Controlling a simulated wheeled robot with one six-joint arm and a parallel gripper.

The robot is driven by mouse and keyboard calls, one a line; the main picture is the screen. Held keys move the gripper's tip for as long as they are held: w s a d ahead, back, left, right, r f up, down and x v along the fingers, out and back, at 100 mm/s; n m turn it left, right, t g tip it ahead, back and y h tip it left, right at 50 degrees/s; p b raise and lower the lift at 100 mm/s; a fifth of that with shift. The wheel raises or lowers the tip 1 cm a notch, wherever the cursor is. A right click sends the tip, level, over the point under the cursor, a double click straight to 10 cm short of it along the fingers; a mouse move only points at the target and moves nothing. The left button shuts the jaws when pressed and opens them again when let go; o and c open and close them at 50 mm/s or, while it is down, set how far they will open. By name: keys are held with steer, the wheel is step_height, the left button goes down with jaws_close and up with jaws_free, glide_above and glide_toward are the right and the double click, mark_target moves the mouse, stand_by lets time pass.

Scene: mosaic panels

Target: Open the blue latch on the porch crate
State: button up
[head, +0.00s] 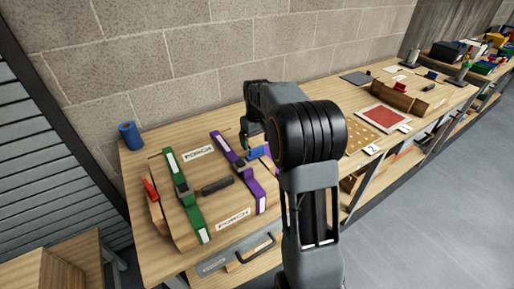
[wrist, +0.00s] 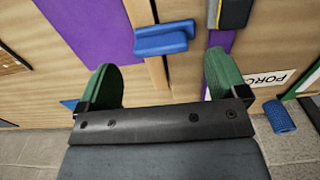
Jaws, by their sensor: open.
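The porch crate (head: 215,185) is a wooden box with PORCH labels, a green strap and a purple strap, lying on the bench. The blue latch (head: 258,152) shows at its right end, partly hidden by my arm. In the wrist view the blue latch (wrist: 162,40) is a short blue bar against the wood, between two purple areas. My gripper (wrist: 162,72) is open, with its green-padded fingers apart on either side below the latch. Nothing is between the fingers, and they appear not to touch the latch. A red latch (head: 151,189) sits at the crate's left end.
A blue cylinder (head: 130,135) stands at the bench's back left; it also shows in the wrist view (wrist: 280,117). A dark handle (head: 217,186) lies across the crate top. A red panel (head: 382,118) and a dotted board lie to the right. The block wall is close behind.

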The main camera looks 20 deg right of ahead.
mark_target(257, 148)
steer(key=shift+f, duration=2.2)
steer(key=c, duration=0.9)
